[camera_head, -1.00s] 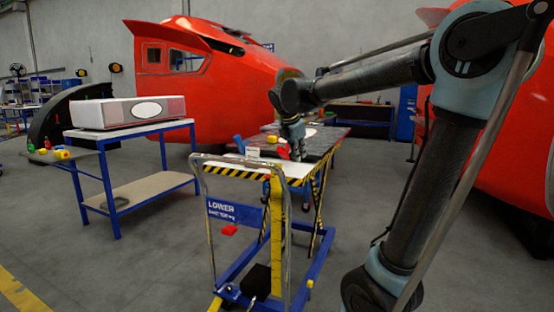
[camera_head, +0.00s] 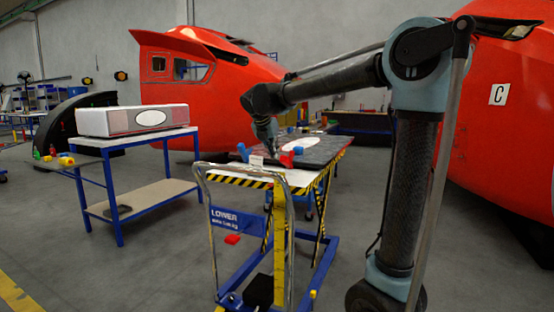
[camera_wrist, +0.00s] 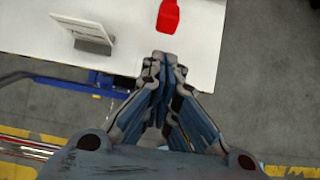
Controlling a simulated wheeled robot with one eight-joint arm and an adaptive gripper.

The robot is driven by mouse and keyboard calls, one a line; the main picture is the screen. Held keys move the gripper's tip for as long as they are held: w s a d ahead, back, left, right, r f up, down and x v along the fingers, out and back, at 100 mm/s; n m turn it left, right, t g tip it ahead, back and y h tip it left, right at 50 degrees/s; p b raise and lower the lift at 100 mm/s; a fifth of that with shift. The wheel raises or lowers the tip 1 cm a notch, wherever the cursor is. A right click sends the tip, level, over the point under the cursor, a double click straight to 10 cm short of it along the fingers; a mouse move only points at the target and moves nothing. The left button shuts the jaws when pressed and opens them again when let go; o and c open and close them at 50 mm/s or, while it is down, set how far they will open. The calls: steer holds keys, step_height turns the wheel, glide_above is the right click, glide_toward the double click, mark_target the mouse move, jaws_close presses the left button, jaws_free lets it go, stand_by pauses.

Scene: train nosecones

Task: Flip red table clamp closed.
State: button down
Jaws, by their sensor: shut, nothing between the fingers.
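The red clamp (camera_head: 287,158) is on the near part of the lift table (camera_head: 305,176), close to its edge. In the wrist view a flat red part (camera_wrist: 168,17), which looks like the clamp's handle, lies over the white tabletop at the top of the picture. My gripper (camera_head: 274,151) hangs down just left of the clamp in the head view. In the wrist view my gripper (camera_wrist: 162,58) has its fingertips together and empty, below the red part with a small gap. Whether the clamp is open or closed is too small to tell.
A small upright sign (camera_head: 256,161) stands on the table, with a blue clamp (camera_head: 243,152) behind it. A dark panel (camera_head: 318,150) covers the far tabletop. The cart's metal push handle (camera_head: 205,220) rises in front. A blue workbench (camera_head: 150,150) carries a white-and-grey box to the left.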

steer(key=x, duration=0.9)
steer(key=shift+s, duration=0.1)
